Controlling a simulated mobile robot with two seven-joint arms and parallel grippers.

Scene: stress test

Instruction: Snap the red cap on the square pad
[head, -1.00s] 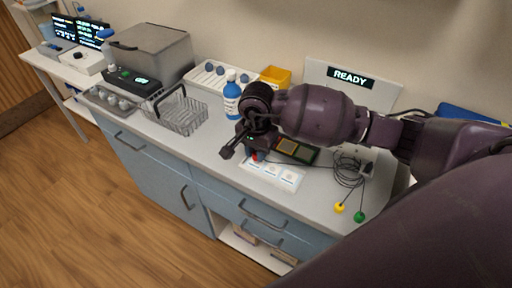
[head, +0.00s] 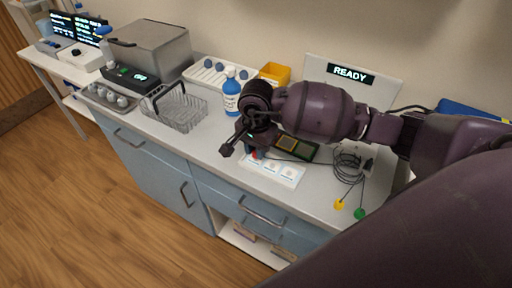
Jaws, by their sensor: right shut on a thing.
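My right gripper (head: 252,150) points down over the counter, shut on the small red cap (head: 254,156). Only a bit of red shows below the dark fingers. The cap is at the left end of a white card (head: 281,176) with a row of pale pads. Its pad there is partly hidden by the gripper, and I cannot tell whether the cap touches it. The pads' shapes are too small to tell apart. A yellow cap (head: 339,204) and a green cap (head: 359,213) lie on dark leads to the right. My left gripper is not in view.
A blue bottle (head: 231,95) stands behind the gripper. A wire basket (head: 178,110) is further left. A "READY" panel (head: 318,72) stands at the back. The counter's front edge is close.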

